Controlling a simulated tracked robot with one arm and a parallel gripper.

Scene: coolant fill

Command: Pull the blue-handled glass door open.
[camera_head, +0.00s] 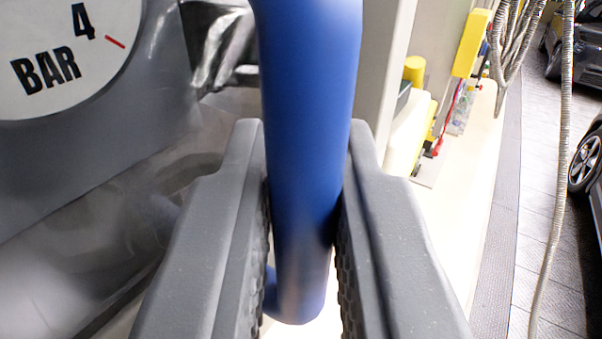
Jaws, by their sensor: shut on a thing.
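The blue handle (307,90) is a thick upright bar in the middle of the head camera view. Its lower end bends to the left near the bottom of the picture. My gripper (306,170) has one grey finger on each side of the bar, and both finger pads press against it. The glass door (100,230) is on the left, a shiny see-through pane. Its edges and hinge are out of the picture, so I cannot tell how far it stands open.
A round gauge (60,50) marked "BAR" and "4" shows at upper left. On the right are a pale post (385,70), yellow-capped containers (414,70) and a yellow box (471,43). A ribbed grey hose (560,170) hangs down. Parked cars (587,160) stand beyond on paved floor.

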